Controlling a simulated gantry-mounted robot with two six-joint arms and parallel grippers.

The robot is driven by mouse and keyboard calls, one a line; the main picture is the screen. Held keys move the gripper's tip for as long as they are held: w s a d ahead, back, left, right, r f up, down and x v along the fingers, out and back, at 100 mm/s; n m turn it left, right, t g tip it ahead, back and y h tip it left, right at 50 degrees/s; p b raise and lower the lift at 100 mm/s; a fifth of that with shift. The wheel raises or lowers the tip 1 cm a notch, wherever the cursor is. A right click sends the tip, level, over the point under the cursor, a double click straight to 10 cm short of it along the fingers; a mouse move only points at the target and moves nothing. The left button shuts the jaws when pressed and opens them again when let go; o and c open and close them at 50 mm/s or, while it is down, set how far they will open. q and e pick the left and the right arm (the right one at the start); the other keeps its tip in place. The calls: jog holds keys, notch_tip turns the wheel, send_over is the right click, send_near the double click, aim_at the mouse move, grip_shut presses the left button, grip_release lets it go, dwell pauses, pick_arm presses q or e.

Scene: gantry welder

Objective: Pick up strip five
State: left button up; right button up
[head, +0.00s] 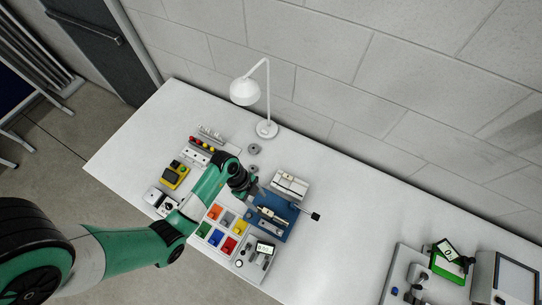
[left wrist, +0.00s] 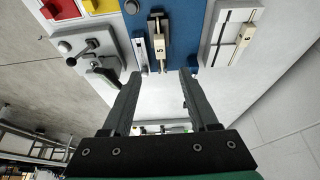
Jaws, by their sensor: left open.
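A pale strip marked 5 (left wrist: 159,46) sits in a black holder on a blue plate (left wrist: 187,45) in the left wrist view. In the head view the blue plate (head: 283,229) lies mid-table, with a pale strip (head: 272,217) on it. My left gripper (left wrist: 160,74) is open and empty. The strip lies in line with the gap between its fingers, beyond the tips; I cannot tell the exact distance. In the head view the left gripper (head: 258,191) is over the plate's upper left edge, its fingers small and partly unclear. My right gripper is not in view.
The table right of the plate (head: 345,245) is clear.

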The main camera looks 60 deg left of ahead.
pick_arm(q)
jog(key=b, duration=0.1)
send_over(268, 212)
jog(key=a, duration=0.2)
jog(key=f, duration=0.3)
jog(key=s+f, duration=0.1)
jog(key=f, duration=0.1)
jog(key=b+x, duration=0.2)
jog(key=x, duration=0.3)
jog(key=shift+s+a+f+b, duration=0.1)
jog(key=shift+a+f+b, duration=0.05)
jog(key=shift+f+b, duration=0.15)
jog(key=shift+r, duration=0.1)
grip_shut()
